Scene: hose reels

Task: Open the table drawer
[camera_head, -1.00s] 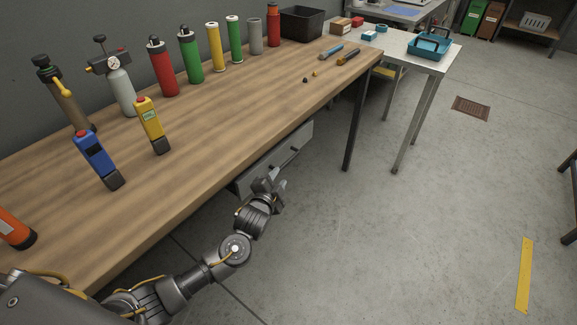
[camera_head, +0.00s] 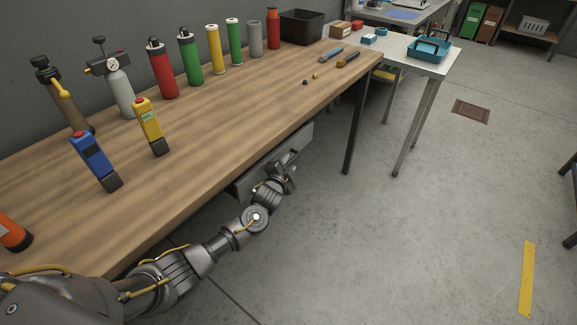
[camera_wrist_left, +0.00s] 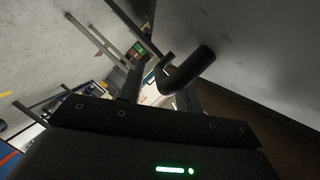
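The grey table drawer (camera_head: 246,182) hangs under the front edge of the wooden table (camera_head: 215,120). Its front is partly hidden by my left arm, and it shows no clear pull-out. My left gripper (camera_head: 291,160) is at the drawer front, near the right half. In the left wrist view the dark bar handle (camera_wrist_left: 190,70) stands off the pale drawer face (camera_wrist_left: 265,50) and lies between the two fingers. The fingers look apart, with a gap beside the handle, so the gripper looks open around it. My right gripper is out of view.
Cylinders, a gauge bottle and handheld devices, one yellow (camera_head: 150,127) and one blue (camera_head: 96,160), stand on the tabletop. A dark table leg (camera_head: 356,135) is right of the drawer. The floor (camera_head: 400,235) in front is clear.

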